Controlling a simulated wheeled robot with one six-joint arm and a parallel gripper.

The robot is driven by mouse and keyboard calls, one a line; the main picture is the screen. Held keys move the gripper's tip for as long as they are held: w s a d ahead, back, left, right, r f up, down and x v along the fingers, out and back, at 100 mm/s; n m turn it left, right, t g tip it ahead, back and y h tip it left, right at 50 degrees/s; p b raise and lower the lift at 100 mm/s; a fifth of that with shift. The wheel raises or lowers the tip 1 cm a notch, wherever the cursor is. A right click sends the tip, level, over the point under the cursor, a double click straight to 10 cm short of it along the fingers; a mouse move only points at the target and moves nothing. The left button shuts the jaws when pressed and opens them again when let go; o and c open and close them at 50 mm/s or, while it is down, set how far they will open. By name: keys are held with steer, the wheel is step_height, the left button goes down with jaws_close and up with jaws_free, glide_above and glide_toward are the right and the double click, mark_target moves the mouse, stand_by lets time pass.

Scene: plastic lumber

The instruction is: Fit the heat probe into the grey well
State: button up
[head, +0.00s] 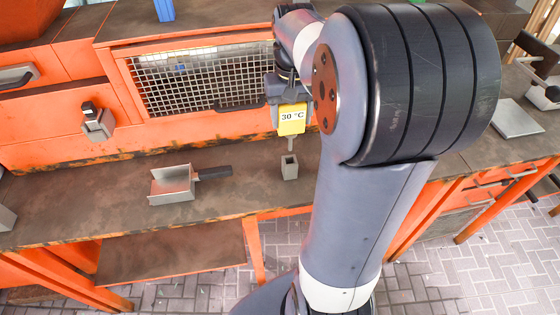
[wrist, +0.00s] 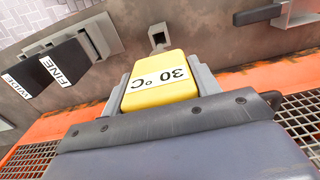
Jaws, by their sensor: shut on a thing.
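The heat probe (head: 291,119) has a yellow body labelled "30 °C" and a thin grey tip pointing down. My gripper (head: 289,99) is shut on its yellow body, which also shows between the fingers in the wrist view (wrist: 160,82). The grey well (head: 289,168) is a small square upright tube, open at the top, standing on the dark bench. The probe's tip appears just above the well's mouth in the head view, apart from it. In the wrist view the well (wrist: 157,36) shows just beyond the probe; the tip is mostly hidden by the yellow body.
A metal scoop (head: 171,186) with a black handle lies on the bench left of the well. A wire-mesh panel (head: 200,80) in an orange frame stands behind. Black blocks marked FINE (wrist: 66,62) and WIDE (wrist: 29,78) show in the wrist view. Bench around the well is clear.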

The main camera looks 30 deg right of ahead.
mark_target(291, 145)
steer(key=shift+r, duration=0.2)
step_height(291, 145, down, 10)
steer(key=shift+r+p, duration=0.15)
steer(key=shift+p, duration=0.15)
stand_by(0.4)
steer(key=shift+f, duration=0.2)
steer(key=o, duration=1)
steer(key=shift+b, duration=0.3)
steer(key=r, duration=1.1)
steer(key=shift+s+a, duration=0.15)
steer(key=shift+s, duration=0.15)
